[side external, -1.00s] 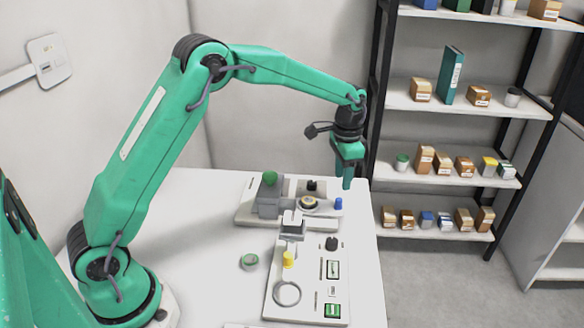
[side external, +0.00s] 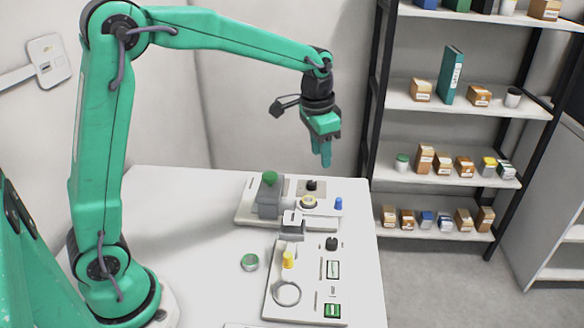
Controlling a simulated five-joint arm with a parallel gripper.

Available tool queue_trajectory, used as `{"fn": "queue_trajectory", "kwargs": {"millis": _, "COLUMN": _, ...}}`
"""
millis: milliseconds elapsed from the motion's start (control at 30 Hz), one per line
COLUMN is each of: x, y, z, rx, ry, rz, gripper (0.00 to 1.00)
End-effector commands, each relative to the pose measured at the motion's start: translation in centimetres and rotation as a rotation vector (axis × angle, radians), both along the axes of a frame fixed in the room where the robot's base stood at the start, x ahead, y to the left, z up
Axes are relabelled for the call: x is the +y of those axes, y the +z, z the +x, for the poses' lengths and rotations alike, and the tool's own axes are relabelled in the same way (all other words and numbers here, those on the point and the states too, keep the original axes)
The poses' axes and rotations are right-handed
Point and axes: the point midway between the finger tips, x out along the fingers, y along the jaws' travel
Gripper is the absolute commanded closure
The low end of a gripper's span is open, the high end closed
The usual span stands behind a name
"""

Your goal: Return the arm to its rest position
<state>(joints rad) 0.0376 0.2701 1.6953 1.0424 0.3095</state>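My gripper (side external: 322,158) hangs from my green arm above the back right of the white table, pointing down. It is well clear of everything below it. Its green fingers look close together with nothing seen between them, but the view is too small to tell whether they are fully shut. My upper arm stands nearly upright at the left, and my forearm reaches right and slightly down.
On the white table (side external: 190,210) are a rear board with a grey block (side external: 269,202) and blue peg (side external: 338,203), a front panel (side external: 308,290) with a yellow peg (side external: 288,259), and a round green-topped container (side external: 250,262). A shelf rack (side external: 455,178) stands right.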

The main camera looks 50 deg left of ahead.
Motion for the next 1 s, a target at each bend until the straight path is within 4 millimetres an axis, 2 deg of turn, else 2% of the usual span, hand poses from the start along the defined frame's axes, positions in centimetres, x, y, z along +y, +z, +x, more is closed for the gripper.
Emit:
{"fn": "queue_trajectory", "kwargs": {"millis": 33, "x": 0.1, "y": 0.9, "z": -1.0, "rx": -0.017, "ry": 0.013, "rz": -0.002, "gripper": 0.61}}
{"fn": "queue_trajectory", "kwargs": {"millis": 200, "x": 0.4, "y": 3.0, "z": -4.1, "rx": -0.061, "ry": 0.056, "rz": -0.011, "gripper": 0.61}}
{"fn": "queue_trajectory", "kwargs": {"millis": 500, "x": 0.9, "y": 5.5, "z": -9.8, "rx": -0.140, "ry": 0.131, "rz": -0.028, "gripper": 0.61}}
{"fn": "queue_trajectory", "kwargs": {"millis": 767, "x": 1.3, "y": 6.4, "z": -14.8, "rx": -0.209, "ry": 0.195, "rz": -0.048, "gripper": 0.61}}
{"fn": "queue_trajectory", "kwargs": {"millis": 1000, "x": 1.5, "y": 6.1, "z": -19.2, "rx": -0.271, "ry": 0.254, "rz": -0.069, "gripper": 0.61}}
